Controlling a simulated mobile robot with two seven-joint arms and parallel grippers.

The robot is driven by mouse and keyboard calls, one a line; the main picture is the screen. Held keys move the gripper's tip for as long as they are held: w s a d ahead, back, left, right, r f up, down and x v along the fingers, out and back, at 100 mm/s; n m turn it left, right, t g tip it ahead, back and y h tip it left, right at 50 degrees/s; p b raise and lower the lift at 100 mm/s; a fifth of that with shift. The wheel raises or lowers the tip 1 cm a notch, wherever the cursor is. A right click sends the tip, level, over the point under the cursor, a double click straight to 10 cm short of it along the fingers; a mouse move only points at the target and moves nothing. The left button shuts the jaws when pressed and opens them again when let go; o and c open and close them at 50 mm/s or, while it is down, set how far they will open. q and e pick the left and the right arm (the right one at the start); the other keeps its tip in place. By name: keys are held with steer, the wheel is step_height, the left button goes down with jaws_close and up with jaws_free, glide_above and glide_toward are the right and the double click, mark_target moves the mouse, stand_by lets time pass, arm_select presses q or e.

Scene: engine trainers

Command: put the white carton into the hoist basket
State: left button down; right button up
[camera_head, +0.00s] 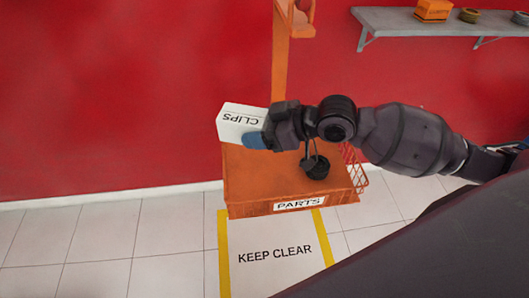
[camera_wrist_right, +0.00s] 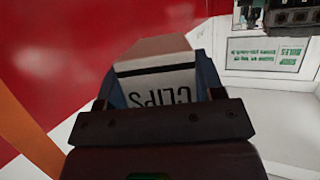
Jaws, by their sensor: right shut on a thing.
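The white carton (camera_head: 238,118), marked CLIPS, is between the blue-tipped fingers of my right gripper (camera_head: 256,130). In the right wrist view the carton (camera_wrist_right: 158,75) has a blue finger on each side. In the head view it shows in front of the red wall, over the back left corner of an orange box (camera_head: 255,185) labelled PARTS; its exact height is unclear. A red-orange wire mesh (camera_head: 356,168) at the box's right side may be part of the hoist basket; my right arm partly hides it. My left gripper is not in view.
A black round part (camera_head: 316,168) shows at the orange box's top. An orange post (camera_head: 281,60) rises behind it. A grey wall shelf (camera_head: 400,22) holds an orange box (camera_head: 433,10) and small round parts. The floor has a KEEP CLEAR patch (camera_head: 275,275) with yellow edges.

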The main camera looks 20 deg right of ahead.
step_height(320, 180, down, 3)
steer(key=shift+r, duration=0.15)
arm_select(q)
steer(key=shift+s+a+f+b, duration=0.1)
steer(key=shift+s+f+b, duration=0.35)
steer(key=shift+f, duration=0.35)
arm_select(e)
step_height(320, 180, down, 4)
steer(key=shift+f, duration=0.15)
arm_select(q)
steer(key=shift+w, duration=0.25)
arm_select(e)
steer(key=shift+f, duration=0.4)
arm_select(q)
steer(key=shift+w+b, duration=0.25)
steer(key=shift+b, duration=0.05)
arm_select(e)
steer(key=shift+f, duration=0.2)
